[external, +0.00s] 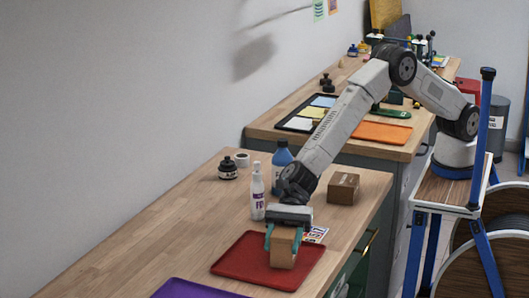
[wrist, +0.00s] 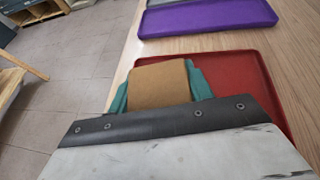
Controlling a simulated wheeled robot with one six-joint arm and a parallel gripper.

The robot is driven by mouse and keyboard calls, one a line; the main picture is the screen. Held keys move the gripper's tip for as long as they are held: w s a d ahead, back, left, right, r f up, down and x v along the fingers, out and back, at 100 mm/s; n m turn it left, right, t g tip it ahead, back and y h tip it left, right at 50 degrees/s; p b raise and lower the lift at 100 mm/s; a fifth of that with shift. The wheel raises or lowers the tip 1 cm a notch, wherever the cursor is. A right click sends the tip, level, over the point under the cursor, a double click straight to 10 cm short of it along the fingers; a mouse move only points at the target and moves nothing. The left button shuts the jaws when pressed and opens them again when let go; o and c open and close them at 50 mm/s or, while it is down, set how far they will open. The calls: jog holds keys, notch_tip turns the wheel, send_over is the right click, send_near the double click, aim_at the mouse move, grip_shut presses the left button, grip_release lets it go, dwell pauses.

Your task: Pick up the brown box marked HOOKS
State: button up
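A brown box (external: 282,252) is between the teal fingers of my gripper (external: 283,243), over the red tray (external: 236,262). In the wrist view the box (wrist: 158,84) fills the space between the fingers (wrist: 159,92), which lie close against both its sides. My gripper looks shut on it. I cannot tell whether the box rests on the tray or hangs just above it. A second brown box (external: 343,188) stands on the wooden table behind my gripper, apart from it. No HOOKS lettering is readable on either box.
A white spray bottle (external: 257,192), a blue bottle (external: 281,165) and a dark jar (external: 228,168) stand behind my gripper. A printed card (external: 315,234) lies beside it. A purple tray (external: 192,289) is at the front. The table's left part is clear.

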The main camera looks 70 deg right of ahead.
jog(key=shift+c, duration=0.9)
